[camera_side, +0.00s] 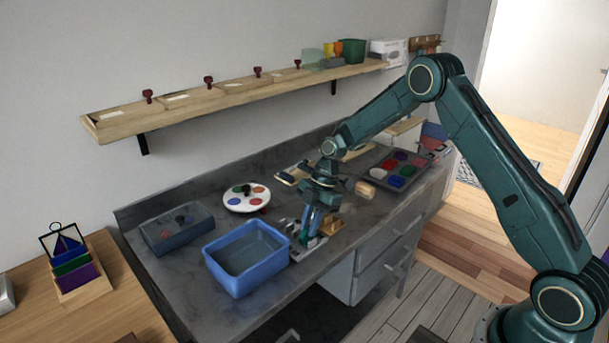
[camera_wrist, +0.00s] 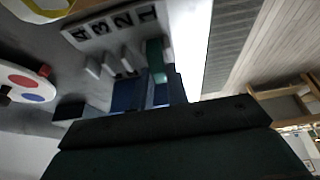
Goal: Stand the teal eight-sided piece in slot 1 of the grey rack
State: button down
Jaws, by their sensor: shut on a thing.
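The grey rack (camera_side: 297,253) stands on the dark worktop beside the blue bin. In the wrist view its number plate (camera_wrist: 112,24) reads 4, 3, 2, 1 from left to right, with pale dividers below. My gripper (camera_side: 308,238) points down over the rack. In the wrist view it is shut on the teal piece (camera_wrist: 155,55), which lines up with the number 1. The piece's lower end and the jaws' contact are partly hidden, so I cannot tell whether it is seated. In the side view the gripper mostly hides the piece.
A blue bin (camera_side: 210,256) stands close left of the rack. A round white paint palette (camera_side: 234,202), a grey box (camera_side: 160,240) and a dark paint tray (camera_side: 376,178) lie on the worktop. The worktop's front edge is close to the rack. A wooden shelf (camera_side: 190,105) runs along the wall.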

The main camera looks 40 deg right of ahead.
jog(key=shift+f, duration=0.15)
jog(key=c, duration=1.3)
grip_release()
jog(key=shift+r, duration=0.25)
jog(key=shift+r, duration=3.3)
jog(key=shift+r, duration=0.1)
